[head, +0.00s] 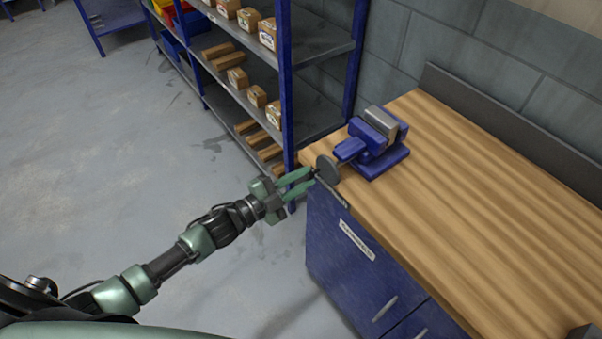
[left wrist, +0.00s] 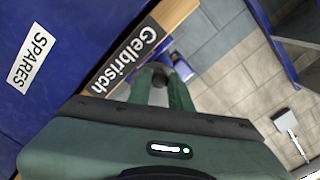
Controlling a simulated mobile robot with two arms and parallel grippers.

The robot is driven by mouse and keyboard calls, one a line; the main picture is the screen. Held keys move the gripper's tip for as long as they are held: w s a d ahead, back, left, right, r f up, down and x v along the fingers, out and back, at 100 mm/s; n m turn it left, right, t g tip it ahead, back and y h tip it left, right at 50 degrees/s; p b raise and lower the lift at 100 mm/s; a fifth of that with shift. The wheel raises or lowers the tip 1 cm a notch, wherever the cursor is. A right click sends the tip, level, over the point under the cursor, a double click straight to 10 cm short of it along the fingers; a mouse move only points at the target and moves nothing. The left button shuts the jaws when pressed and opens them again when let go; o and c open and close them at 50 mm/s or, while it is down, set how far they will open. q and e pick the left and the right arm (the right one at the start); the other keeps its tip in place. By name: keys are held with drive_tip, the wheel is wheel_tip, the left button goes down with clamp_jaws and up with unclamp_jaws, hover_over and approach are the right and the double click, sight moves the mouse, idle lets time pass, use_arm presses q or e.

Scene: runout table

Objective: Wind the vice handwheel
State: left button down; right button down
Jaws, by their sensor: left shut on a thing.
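The blue vice (head: 375,143) with a grey jaw block is mounted on the wooden bench near its left end. Its dark round handwheel (head: 328,171) faces the bench's left front corner. My left gripper (head: 309,178) reaches in from the left with its green fingers at the handwheel. In the left wrist view the fingers (left wrist: 160,86) close around a small dark piece, which looks like the wheel's handle; the fingers largely hide it. Part of the blue vice (left wrist: 181,66) shows beyond the fingertips. My right gripper is not in view.
The wooden bench top (head: 470,190) is clear right of the vice. Below it is a blue cabinet (head: 335,255) with a label. A blue shelf rack (head: 287,80) holding boxes and wooden blocks stands close behind the handwheel. Grey floor (head: 130,150) is open at left.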

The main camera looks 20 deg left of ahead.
use_arm(q)
drive_tip(key=shift+s+d+f+n, duration=0.1)
drive_tip(key=shift+f+n, duration=0.05)
drive_tip(key=shift+n, duration=0.25)
drive_tip(key=n, duration=0.2)
drive_tip(key=n+p, duration=0.1)
drive_tip(key=shift+s+d+f+n, duration=0.25)
drive_tip(key=shift+f+n, duration=0.05)
drive_tip(key=shift+f, duration=0.05)
